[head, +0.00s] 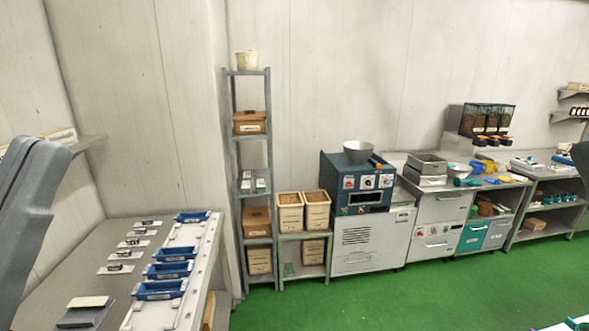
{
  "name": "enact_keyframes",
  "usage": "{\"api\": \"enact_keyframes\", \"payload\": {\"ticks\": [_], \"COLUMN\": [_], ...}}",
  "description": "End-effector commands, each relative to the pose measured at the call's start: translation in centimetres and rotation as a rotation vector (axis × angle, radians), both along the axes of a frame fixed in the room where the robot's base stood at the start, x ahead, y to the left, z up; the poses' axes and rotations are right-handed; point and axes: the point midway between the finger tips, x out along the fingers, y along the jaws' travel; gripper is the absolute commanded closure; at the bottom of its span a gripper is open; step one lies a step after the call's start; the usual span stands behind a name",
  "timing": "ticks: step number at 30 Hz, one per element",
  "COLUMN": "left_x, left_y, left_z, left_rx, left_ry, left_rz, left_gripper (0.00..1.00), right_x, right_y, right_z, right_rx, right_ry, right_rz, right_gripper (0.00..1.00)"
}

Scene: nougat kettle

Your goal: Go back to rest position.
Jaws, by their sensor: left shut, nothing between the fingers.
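My left gripper (32,195) is a large dark grey shape at the left edge, raised in front of the wall and left of the side table. It is shut and empty, and its fingertips cannot be made out clearly. It appears apart from everything on the table. A dark piece at the right edge is cut off, and my right gripper cannot be made out. The blue kettle machine (340,180) stands against the back wall with a metal bowl (358,148) on top.
A side table (75,260) at lower left holds several blue trays (165,270). A grey shelf rack (238,200) with boxes stands beside wooden bins (290,212). Counters (440,205) with tools and dispensers (485,120) run right. The green floor (400,300) in front is mostly clear.

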Motion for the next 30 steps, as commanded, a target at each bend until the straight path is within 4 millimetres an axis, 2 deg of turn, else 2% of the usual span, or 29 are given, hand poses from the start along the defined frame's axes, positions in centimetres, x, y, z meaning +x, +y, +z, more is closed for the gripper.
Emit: {"api": "enact_keyframes", "payload": {"ticks": [1, 5, 6, 7, 11, 15, 19, 23, 30], "left_x": [0.0, 1.5, 1.5, 1.5, 1.5, 1.5, 1.5, 1.5, 1.5], "left_y": [1.1, 3.1, 3.0, 3.0, 3.0, 3.0, 3.0, 3.0, 3.0], "left_z": [1.1, 0.0, 1.1, 3.1, 7.6, 13.3, 17.8, 19.5, 19.2], "left_rx": [-0.066, -0.255, -0.295, -0.289, -0.286, -0.285, -0.285, -0.284, -0.284], "left_ry": [0.001, 0.088, 0.096, 0.094, 0.094, 0.095, 0.095, 0.095, 0.095], "left_rz": [-0.005, -0.089, -0.139, -0.134, -0.131, -0.132, -0.131, -0.132, -0.132], "left_gripper": [1.00, 1.00, 1.00, 1.00, 1.00, 1.00, 1.00, 1.00, 1.00], "right_x": [0.0, 0.0, 0.0, 0.1, 0.0, 0.0, 0.0, 0.0, 0.0], "right_y": [0.0, 0.0, 0.0, 0.0, 0.0, 0.0, 0.0, 0.0, 0.0], "right_z": [0.0, 0.0, 1.0, 3.0, 7.7, 13.4, 17.8, 19.6, 19.3], "right_rx": [0.000, 0.000, 0.000, 0.000, 0.000, 0.000, 0.000, 0.000, 0.000], "right_ry": [0.000, 0.000, 0.002, 0.003, -0.001, -0.001, -0.001, 0.000, 0.001], "right_rz": [0.000, 0.000, 0.000, 0.000, 0.000, 0.000, 0.000, 0.000, 0.000], "right_gripper": [1.00, 1.00, 1.00, 1.00, 1.00, 1.00, 1.00, 1.00, 1.00]}}
